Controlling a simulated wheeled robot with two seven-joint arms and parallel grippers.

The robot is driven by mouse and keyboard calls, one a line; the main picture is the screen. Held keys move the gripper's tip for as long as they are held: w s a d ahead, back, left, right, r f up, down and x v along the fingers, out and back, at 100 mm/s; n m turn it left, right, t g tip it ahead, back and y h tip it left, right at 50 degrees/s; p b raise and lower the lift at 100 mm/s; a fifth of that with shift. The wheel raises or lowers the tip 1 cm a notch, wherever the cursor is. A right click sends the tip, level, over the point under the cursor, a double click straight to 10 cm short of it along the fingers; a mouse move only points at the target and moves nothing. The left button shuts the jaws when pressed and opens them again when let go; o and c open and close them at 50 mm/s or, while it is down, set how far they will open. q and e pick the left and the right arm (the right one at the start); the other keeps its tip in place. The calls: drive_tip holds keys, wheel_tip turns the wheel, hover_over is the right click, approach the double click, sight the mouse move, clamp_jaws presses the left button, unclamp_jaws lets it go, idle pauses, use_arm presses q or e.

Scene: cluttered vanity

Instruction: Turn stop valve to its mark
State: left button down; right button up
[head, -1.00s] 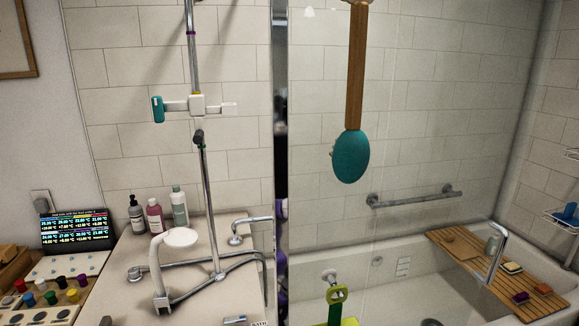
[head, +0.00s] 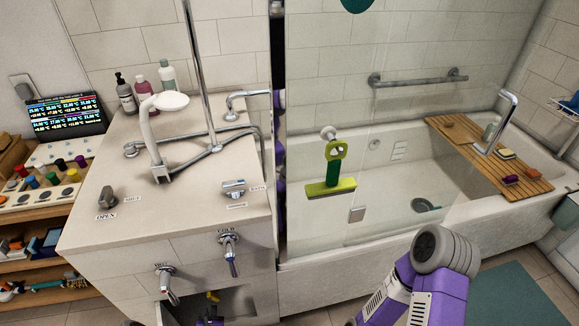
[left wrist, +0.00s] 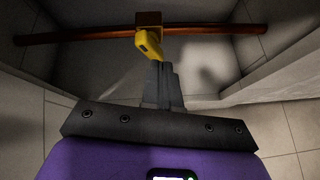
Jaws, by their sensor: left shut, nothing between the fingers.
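The stop valve is a yellow lever (left wrist: 149,43) on a brass body (left wrist: 148,19), set on a copper pipe (left wrist: 80,34) in the left wrist view. The lever points from the body toward my gripper, slanting a little right. My left gripper (left wrist: 160,66) is shut and empty, its fingertips right at the lever's near end; I cannot tell if they touch. In the head view the yellow lever (head: 213,296) shows small inside the open recess under the vanity, with my left gripper (head: 210,319) just below it. I cannot make out a mark. My right gripper is out of view.
Hot (head: 167,280) and cold (head: 230,252) taps stick out of the vanity front above the recess (head: 240,300). The recess walls stand close around the pipe. A shelf (head: 45,297) is on the left, a bathtub (head: 330,245) on the right.

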sight(207, 297)
use_arm(q)
drive_tip(key=shift+w+a+f+n+y+b, duration=0.2)
drive_tip(key=shift+w+a+n, duration=0.35)
drive_tip(key=shift+w, duration=0.5)
drive_tip(key=shift+w+a+f+n+y+b, duration=0.1)
drive_tip(key=shift+w+a+f+n+y, duration=0.2)
drive_tip(key=shift+w+a, duration=0.55)
drive_tip(key=shift+w+a+f+n+y+b, duration=0.2)
drive_tip(key=shift+w+a+n, duration=0.35)
drive_tip(key=shift+w, duration=0.65)
drive_tip(key=shift+d+f, duration=0.15)
